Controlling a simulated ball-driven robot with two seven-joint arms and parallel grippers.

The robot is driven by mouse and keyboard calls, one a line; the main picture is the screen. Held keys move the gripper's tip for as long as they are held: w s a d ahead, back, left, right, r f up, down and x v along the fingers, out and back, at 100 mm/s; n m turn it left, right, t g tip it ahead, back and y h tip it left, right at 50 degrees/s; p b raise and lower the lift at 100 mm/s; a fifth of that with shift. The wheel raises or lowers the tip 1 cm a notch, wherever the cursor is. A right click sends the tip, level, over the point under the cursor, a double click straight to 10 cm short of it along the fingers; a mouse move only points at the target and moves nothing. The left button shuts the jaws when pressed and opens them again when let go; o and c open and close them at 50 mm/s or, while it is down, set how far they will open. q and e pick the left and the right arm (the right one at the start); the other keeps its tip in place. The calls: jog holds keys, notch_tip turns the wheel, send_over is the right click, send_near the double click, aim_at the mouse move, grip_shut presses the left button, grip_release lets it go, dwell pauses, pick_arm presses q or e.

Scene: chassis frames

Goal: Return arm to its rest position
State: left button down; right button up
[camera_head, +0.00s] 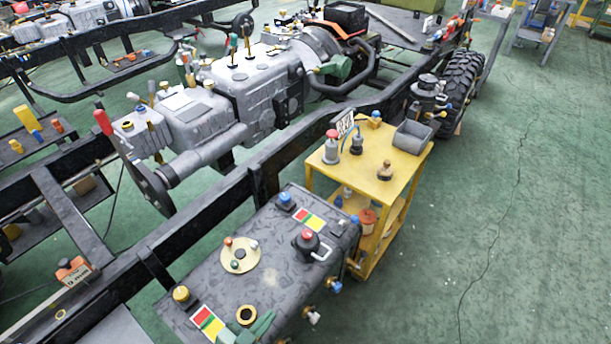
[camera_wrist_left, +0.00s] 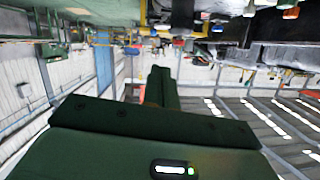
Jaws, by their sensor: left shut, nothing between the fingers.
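My left gripper (camera_head: 262,322) is dark green and shows at the bottom of the head view. That view is upside down, with the roof at the bottom. My right gripper is in neither view.
A black chassis rail (camera_head: 215,205) runs diagonally behind the tank. A yellow cart (camera_head: 405,165) with a grey bin (camera_head: 412,138) stands beyond the tank's far end. A grey engine (camera_head: 250,95) sits between the rails. The green floor (camera_head: 500,230) at right is clear.

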pick_arm(q)
jog(key=a+r+n+g+y, duration=0.1)
jog(key=a+r+g+y, duration=0.1)
jog(key=a+r+y, duration=0.75)
jog(key=s+a+r+g+y, duration=0.35)
jog(key=s+a+r, duration=0.3)
jog(key=a, duration=0.45)
jog(key=s+d+f+g+h, duration=0.1)
jog(key=s+d+f, duration=0.1)
jog(key=f, duration=0.7)
jog(key=s+d+f+g+h, duration=0.1)
jog(key=s+f+h, duration=0.1)
jog(key=f, duration=0.7)
jog(key=s+d+f+g+h, duration=0.1)
jog(key=s+d+f, duration=0.1)
jog(key=f, duration=0.7)
jog(key=s+f+n+g, duration=0.1)
jog(key=s+f, duration=0.6)
jog(key=s, duration=0.2)
jog(key=s+f+n+g+h, duration=0.1)
jog(key=s+f+n+g, duration=0.1)
jog(key=s+f, duration=0.5)
jog(key=s, duration=0.3)
jog(key=shift+a+f+n, duration=0.15)
jog(key=shift+a+n, duration=0.15)
jog(key=shift+a, duration=0.05)
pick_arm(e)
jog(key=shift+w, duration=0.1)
